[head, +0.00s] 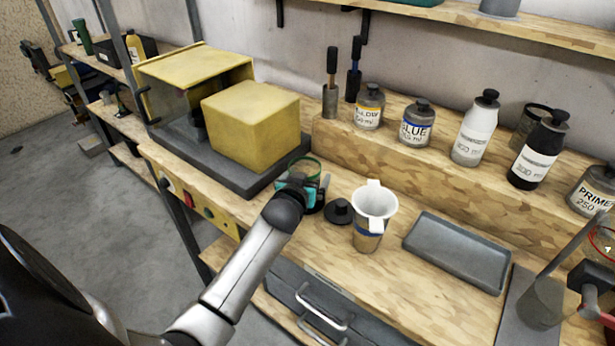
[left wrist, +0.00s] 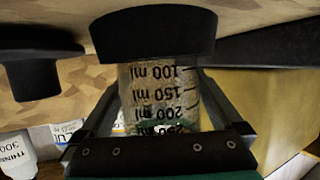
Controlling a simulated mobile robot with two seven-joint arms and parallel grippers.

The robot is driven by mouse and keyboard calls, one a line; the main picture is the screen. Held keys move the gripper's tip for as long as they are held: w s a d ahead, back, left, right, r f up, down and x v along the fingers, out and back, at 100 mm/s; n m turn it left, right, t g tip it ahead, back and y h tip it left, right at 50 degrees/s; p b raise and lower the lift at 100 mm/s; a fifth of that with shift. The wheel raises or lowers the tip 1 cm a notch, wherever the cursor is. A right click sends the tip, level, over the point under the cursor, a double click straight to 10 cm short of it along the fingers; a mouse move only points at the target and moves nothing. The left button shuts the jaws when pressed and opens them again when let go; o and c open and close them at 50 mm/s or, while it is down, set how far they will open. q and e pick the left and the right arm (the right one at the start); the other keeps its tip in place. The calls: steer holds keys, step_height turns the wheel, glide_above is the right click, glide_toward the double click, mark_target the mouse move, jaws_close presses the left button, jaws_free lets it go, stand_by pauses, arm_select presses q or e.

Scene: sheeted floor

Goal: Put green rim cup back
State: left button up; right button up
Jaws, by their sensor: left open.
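The green rim cup (head: 306,168) is a clear measuring cup that stands upright on the workbench beside the yellow block. My left gripper (head: 308,184) is at the cup from the front, its fingers open. In the left wrist view, which is upside down, the graduated cup wall (left wrist: 160,95) is between the two spread fingers (left wrist: 165,110). A dark round base (left wrist: 152,35) is at the cup's foot. The gripper body hides most of the rim. A red and black part at the right edge may be my right gripper; its jaws cannot be made out.
Beside the cup are a black lid (head: 339,211) and a white-topped cup (head: 373,210). A grey tray (head: 457,252) lies to the right. Several labelled bottles stand on the raised shelf behind. The yellow block (head: 250,123) on a grey machine base (head: 215,165) is close on the left.

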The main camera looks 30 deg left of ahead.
arm_select(q)
steer(key=shift+r, duration=0.1)
steer(key=shift+s+r, duration=0.1)
steer(key=p+v, duration=0.2)
steer(key=v, duration=0.9)
steer(key=shift+s+d+r, duration=0.1)
steer(key=shift+s+r, duration=0.1)
steer(key=shift+s, duration=0.1)
